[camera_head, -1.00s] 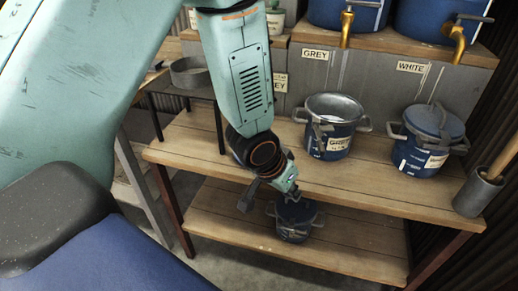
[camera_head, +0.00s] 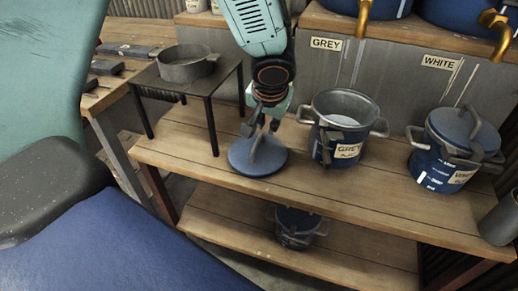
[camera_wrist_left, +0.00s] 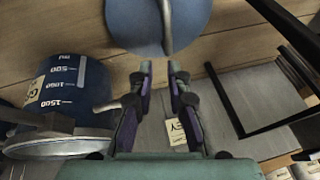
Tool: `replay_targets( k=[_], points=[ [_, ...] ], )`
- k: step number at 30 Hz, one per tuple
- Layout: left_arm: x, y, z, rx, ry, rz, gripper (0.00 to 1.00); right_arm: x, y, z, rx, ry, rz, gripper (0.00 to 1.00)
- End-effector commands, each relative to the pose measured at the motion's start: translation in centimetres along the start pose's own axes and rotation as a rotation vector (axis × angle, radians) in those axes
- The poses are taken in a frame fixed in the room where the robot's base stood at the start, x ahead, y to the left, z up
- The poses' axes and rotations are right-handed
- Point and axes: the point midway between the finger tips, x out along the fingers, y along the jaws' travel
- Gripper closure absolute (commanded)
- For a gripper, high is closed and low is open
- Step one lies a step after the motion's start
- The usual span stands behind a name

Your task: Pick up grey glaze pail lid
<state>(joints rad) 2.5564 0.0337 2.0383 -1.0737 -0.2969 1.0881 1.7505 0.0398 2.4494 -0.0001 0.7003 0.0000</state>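The blue round lid (camera_head: 240,160) appears to lie flat on the upper wooden shelf, left of the open grey glaze pail (camera_head: 348,150). Its raised grey handle shows in the left wrist view, on the lid (camera_wrist_left: 130,25) at the top. My left gripper (camera_head: 262,138) is just above the lid in the head view and partly covers its handle. In the left wrist view the gripper (camera_wrist_left: 160,72) has its two fingers apart, with nothing visible between them. The handle is just beyond the tips; contact cannot be told. My right gripper is not in view.
A black stand (camera_head: 213,105) with a grey ring-shaped pan (camera_head: 187,66) stands left of the lid. The lidded white glaze pail (camera_head: 436,172) is farther right. Another pail (camera_head: 296,228) sits on the lower shelf. Blue tanks with brass taps are above. The shelf in front is clear.

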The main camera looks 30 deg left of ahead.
Motion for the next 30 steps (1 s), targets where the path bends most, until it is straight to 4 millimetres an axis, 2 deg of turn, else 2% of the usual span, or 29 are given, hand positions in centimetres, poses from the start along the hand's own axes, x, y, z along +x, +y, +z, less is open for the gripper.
replay_targets(
  k=[7,24,30],
  points=[
    [0.3,-0.6,0.8,-0.082,-0.014,-0.030,0.83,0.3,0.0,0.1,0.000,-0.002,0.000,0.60],
    [7.3,-0.9,1.5,-0.085,-0.015,-0.029,0.83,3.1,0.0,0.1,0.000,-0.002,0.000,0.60],
    [7.8,-1.0,1.3,-0.085,-0.013,-0.029,0.83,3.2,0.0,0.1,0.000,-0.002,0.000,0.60]
  ],
)
